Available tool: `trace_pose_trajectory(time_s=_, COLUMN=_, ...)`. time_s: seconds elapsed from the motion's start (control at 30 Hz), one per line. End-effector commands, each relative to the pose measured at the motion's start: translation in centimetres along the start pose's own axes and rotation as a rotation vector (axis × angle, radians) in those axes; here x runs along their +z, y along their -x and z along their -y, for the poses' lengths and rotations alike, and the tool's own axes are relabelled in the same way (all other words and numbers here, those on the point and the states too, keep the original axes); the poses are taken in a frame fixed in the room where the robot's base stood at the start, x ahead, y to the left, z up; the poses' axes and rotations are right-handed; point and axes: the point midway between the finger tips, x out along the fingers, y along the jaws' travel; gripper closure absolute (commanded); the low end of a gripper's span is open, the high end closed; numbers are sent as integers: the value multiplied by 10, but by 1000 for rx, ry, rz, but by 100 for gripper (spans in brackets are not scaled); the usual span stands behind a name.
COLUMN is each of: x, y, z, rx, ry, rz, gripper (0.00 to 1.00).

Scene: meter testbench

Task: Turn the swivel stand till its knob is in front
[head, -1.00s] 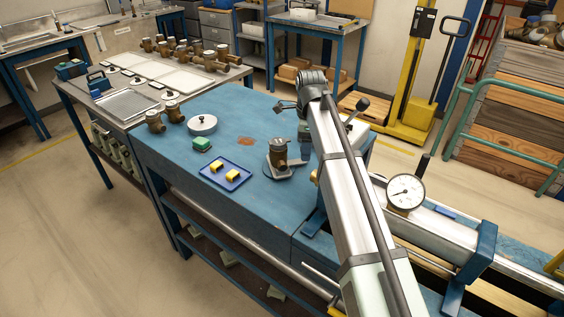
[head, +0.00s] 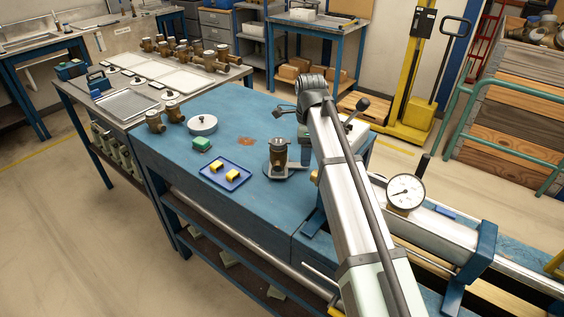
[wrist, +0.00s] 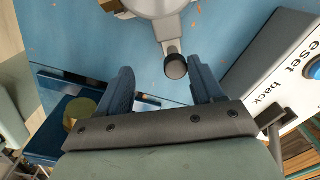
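The swivel stand (head: 271,174) is a grey round plate on the blue bench, with a dark brass meter (head: 278,152) upright on it. In the wrist view the stand's grey disc (wrist: 152,8) is cut by the top edge. A short arm runs from it towards the gripper and ends in a black knob (wrist: 176,67). My gripper (wrist: 160,66) is open, with its two blue-grey fingers apart. The knob appears between the fingertips, nearer the right one; contact cannot be told. In the head view my gripper (head: 304,140) is beside the meter's right side, and the knob cannot be made out.
A white box with a blue button (wrist: 290,65) is close on the right in the wrist view.

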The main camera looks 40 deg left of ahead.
Motion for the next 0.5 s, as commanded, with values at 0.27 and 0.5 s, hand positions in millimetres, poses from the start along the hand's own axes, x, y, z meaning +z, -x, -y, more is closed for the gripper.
trace_pose_trajectory(time_s=0.27, x=2, y=0, z=-10, rx=0, ry=0, rz=0, gripper=34)
trace_pose_trajectory(time_s=0.5, x=3, y=0, z=-14, rx=0, ry=1, rz=0, gripper=34)
